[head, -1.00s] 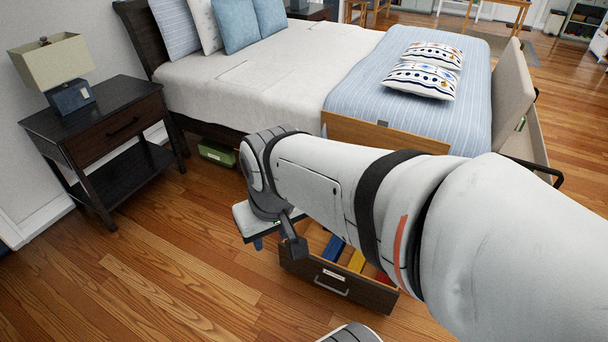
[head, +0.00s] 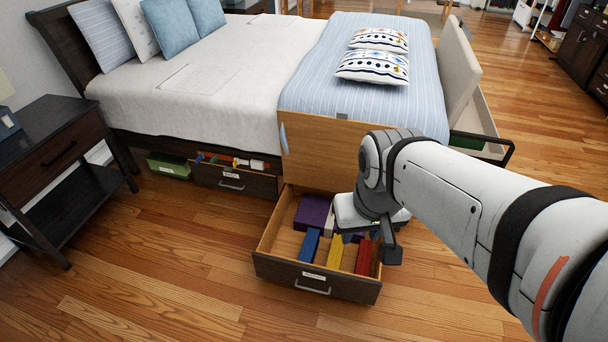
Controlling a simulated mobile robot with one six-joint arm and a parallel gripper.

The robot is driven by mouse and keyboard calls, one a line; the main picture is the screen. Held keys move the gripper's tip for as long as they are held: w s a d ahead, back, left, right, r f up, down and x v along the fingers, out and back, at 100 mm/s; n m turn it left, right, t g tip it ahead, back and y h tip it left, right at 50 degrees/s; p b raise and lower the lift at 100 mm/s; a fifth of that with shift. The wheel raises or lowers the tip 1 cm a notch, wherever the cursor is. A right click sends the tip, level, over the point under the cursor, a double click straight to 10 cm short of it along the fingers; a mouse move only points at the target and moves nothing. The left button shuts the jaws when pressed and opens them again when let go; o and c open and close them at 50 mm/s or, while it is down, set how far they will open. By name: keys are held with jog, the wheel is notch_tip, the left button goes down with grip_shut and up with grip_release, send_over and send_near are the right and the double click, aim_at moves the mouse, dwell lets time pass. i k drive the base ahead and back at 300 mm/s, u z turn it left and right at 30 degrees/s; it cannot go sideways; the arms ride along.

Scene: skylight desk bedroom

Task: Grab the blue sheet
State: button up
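A blue folded bundle (head: 310,244), which looks like the blue sheet, lies at the left front of an open under-bed drawer (head: 285,268). To its right are a yellow bundle (head: 341,250) and a red one (head: 364,256). A purple bundle (head: 312,212) lies behind. My gripper (head: 366,243) is over the right part of the drawer, right of the blue bundle and apart from it in the picture. It hides part of the contents. Its fingers are mostly hidden, so I cannot see whether they are open.
The bed (head: 230,75) carries a blue striped blanket (head: 318,80) and patterned cushions (head: 375,66). Another drawer (head: 235,180) with colourful items is left of the open one. A dark nightstand (head: 60,150) stands at left. The wooden floor (head: 180,270) in front is clear.

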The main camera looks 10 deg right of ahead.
aim_at(308, 252)
jog(key=u, duration=0.05)
jog(key=i, duration=1)
jog(key=z, duration=0.05)
